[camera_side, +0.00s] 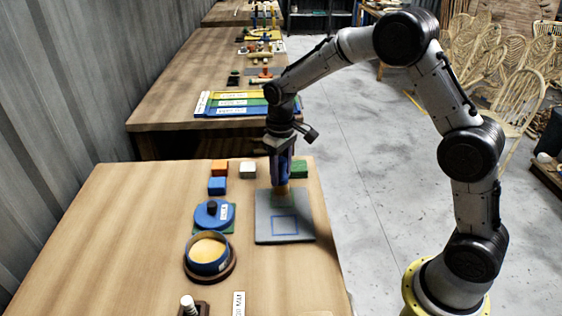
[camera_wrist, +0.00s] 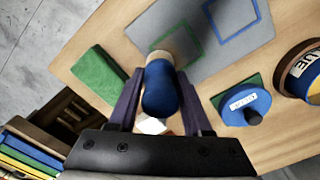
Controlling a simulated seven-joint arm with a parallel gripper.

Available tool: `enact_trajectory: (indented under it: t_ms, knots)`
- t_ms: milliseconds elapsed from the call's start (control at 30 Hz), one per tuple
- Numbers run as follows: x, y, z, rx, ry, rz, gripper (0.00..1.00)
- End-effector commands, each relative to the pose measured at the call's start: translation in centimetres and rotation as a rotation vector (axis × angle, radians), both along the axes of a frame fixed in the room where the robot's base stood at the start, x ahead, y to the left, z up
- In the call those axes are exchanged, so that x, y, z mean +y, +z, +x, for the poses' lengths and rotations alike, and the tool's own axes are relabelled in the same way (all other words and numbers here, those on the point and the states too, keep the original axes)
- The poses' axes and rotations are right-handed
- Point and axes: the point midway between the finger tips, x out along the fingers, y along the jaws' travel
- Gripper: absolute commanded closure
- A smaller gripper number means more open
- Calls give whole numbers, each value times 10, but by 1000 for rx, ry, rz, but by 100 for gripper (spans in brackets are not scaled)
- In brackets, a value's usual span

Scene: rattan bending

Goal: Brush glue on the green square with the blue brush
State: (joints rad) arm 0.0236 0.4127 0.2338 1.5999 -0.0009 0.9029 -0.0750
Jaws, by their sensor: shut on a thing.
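My gripper (camera_side: 281,178) is shut on the blue brush, pointing down over the far part of a grey board (camera_side: 263,230). In the wrist view, the brush's blue handle (camera_wrist: 160,92) sits between the fingers of my gripper (camera_wrist: 159,76), with its pale bristle end toward the board. The green square outline (camera_wrist: 162,36) on the board is partly covered by the brush end. I cannot tell whether the bristles touch the board. The blue square outline (camera_side: 285,225) lies nearer the front. An open blue glue pot (camera_side: 208,262) with yellowish contents stands left of the board.
A blue lid (camera_side: 205,218) with a dark knob lies on a green patch behind the pot. Orange (camera_side: 219,167), blue (camera_side: 217,186), white (camera_side: 248,171) and green (camera_side: 300,169) blocks stand near the far table edge. A label (camera_side: 239,304) lies at the front.

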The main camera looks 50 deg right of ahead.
Motion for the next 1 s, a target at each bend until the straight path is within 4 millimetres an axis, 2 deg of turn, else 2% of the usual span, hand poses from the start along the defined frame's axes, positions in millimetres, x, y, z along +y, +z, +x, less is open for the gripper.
enact_trajectory:
  t_ms: [700, 1000]
  knots:
    - [48, -1, -49, 6, 2, 1, 100]
    - [26, -1, -27, 3, -1, 1, 100]
